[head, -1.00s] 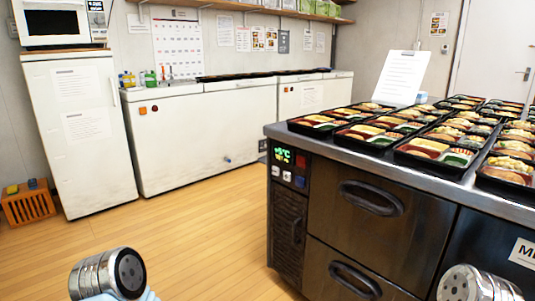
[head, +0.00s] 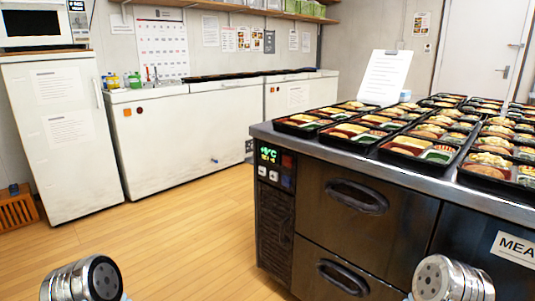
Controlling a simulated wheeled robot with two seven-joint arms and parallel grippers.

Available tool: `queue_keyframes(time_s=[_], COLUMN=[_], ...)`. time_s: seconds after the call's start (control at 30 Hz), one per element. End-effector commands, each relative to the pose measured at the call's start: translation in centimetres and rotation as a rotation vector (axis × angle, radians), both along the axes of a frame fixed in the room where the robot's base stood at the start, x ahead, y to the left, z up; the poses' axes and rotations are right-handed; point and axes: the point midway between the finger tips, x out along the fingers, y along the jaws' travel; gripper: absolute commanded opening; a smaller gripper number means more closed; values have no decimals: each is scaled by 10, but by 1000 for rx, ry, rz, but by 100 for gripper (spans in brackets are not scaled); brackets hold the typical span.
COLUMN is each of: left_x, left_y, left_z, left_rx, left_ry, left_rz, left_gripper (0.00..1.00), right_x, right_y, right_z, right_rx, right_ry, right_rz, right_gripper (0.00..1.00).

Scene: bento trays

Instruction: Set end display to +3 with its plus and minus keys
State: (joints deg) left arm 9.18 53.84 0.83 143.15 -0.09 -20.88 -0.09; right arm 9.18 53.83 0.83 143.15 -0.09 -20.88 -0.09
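A green-lit display (head: 268,155) is on the end panel of the steel counter unit, at its upper left front. Its digits are too small and blurred to read surely. Two small pale keys, one on the left (head: 262,171) and one on the right (head: 274,175), sit just below it. A red switch (head: 287,161) and another small key (head: 286,181) are to their right. Which key is plus and which is minus cannot be told. Round metal parts of my two arms show at the bottom left and bottom right, well apart from the panel. Neither gripper's fingers are in view.
The steel counter (head: 300,140) carries many filled bento trays (head: 345,134) and an upright white sheet (head: 385,77). Drawers with dark handles (head: 356,197) are below. White chest freezers (head: 165,145) and a white fridge (head: 65,140) line the back wall. The wooden floor (head: 180,230) between is clear.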

Motion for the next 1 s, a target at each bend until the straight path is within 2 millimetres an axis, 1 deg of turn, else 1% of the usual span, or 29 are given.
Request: queue_keyframes(time_s=[0.03,0.23,0.27,1.0], left_x=[0,0,0,0], left_y=[0,0,0,0], left_z=[0,0,0,0], left_rx=[0,0,0,0], left_ry=[0,0,0,0], left_rz=[0,0,0,0], left_gripper=[32,1,0,0], right_x=[0,0,0,0], right_y=[0,0,0,0], right_z=[0,0,0,0], right_rx=[0,0,0,0], right_ry=[0,0,0,0], right_rz=[0,0,0,0], right_gripper=[0,0,0,0])
